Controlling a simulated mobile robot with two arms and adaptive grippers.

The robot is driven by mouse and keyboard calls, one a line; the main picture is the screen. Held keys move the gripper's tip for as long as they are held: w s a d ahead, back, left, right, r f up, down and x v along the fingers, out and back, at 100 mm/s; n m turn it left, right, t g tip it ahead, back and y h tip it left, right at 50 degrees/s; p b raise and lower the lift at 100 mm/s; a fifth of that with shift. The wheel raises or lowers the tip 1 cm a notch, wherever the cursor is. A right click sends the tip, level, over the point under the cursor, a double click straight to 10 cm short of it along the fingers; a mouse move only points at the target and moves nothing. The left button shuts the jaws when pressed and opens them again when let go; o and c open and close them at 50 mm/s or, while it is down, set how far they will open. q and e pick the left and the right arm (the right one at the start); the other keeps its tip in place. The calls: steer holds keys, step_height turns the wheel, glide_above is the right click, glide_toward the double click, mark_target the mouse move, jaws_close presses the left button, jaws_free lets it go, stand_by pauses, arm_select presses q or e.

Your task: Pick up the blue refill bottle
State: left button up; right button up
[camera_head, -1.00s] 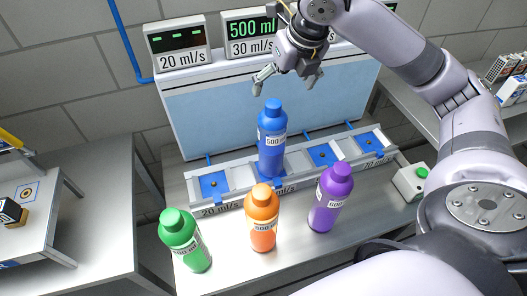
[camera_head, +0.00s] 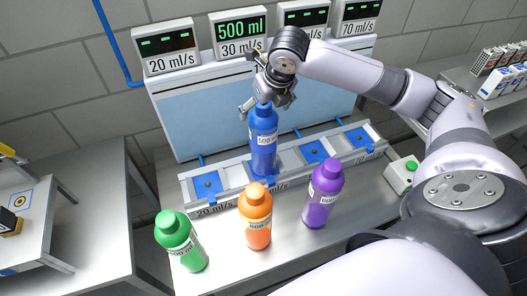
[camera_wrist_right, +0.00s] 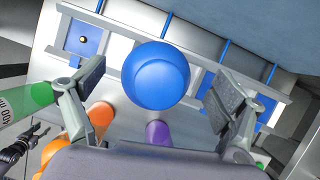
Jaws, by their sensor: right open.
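The blue refill bottle (camera_head: 263,142) stands upright on the second pad from the left of the rack, under the display reading 500 ml. My right gripper (camera_head: 264,103) is directly above and around its cap, open. In the right wrist view the bottle's round blue top (camera_wrist_right: 155,75) lies between the two spread fingers of my right gripper (camera_wrist_right: 158,92), with a gap on each side. The gripper hides part of the cap in the head view. My left gripper is not clearly seen in the head view; a dark gripper part shows at the wrist view's lower left.
Green (camera_head: 180,241), orange (camera_head: 256,216) and purple (camera_head: 322,193) bottles stand on the bench in front of the rack (camera_head: 229,180). Blue pads beside the blue bottle are empty. Display boxes (camera_head: 239,38) stand behind. A box with a green button (camera_head: 402,174) is at right.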

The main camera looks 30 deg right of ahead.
mark_target(263, 140)
steer(key=p+x, duration=0.1)
steer(key=x, duration=0.3)
steer(key=shift+f, duration=0.2)
steer(key=shift+s, duration=0.1)
steer(key=shift+c, duration=0.3)
steer(key=shift+r, duration=0.1)
steer(key=c, duration=2)
